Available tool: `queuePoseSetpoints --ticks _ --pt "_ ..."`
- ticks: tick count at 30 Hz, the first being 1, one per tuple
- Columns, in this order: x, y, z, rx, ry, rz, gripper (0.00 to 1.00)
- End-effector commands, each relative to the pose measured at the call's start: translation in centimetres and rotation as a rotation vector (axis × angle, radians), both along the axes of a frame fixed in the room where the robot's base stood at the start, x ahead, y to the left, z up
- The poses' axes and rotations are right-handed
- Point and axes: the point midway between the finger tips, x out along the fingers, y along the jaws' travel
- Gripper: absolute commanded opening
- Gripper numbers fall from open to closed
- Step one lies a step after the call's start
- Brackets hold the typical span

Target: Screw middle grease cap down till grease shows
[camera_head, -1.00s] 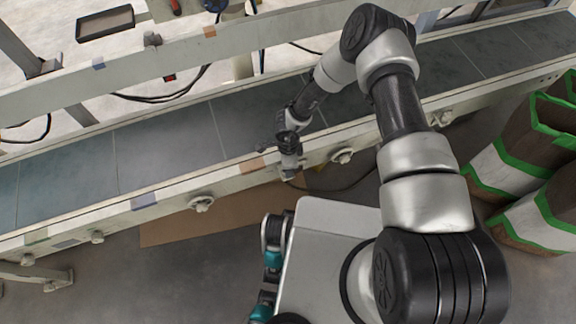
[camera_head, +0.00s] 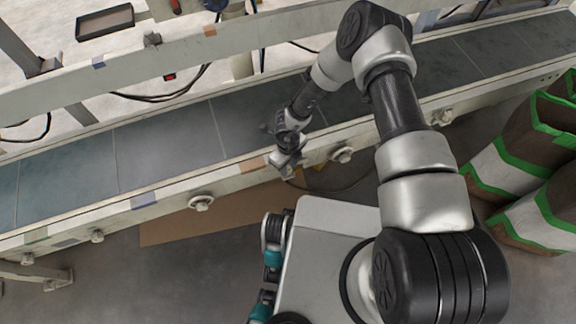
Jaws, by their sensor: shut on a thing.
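My gripper (camera_head: 287,168) is at the near side rail (camera_head: 240,180) of the conveyor, pointing down and out over its outer face. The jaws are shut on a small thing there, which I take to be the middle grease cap. The cap is hidden behind the fingers and wrist, and no grease can be made out. Round fittings sit along the same rail, one to the left (camera_head: 201,203) of my gripper and one close on its right (camera_head: 342,155).
The grey conveyor belt (camera_head: 165,150) runs behind the rail. White, brown and green sacks (camera_head: 520,165) stand at the right. A brown sheet (camera_head: 190,228) lies on the floor below the rail, with a dark cable nearby. A black tray (camera_head: 105,22) lies beyond the conveyor.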

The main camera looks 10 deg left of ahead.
Motion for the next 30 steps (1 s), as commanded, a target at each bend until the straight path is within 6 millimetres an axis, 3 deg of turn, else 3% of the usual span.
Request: queuePoseSetpoints --ticks 22,23,24,26,30 --pt "0.0 0.07 0.04 0.001 -0.001 -0.093 0.04" --pt "0.0 0.07 0.04 0.001 -0.001 -0.093 0.28" --pt "0.0 0.07 0.04 0.001 -0.001 -0.093 0.34" --pt "0.0 0.07 0.03 0.001 -0.001 -0.093 0.44" --pt "-0.01 0.05 0.02 0.001 -0.001 -0.093 0.45"
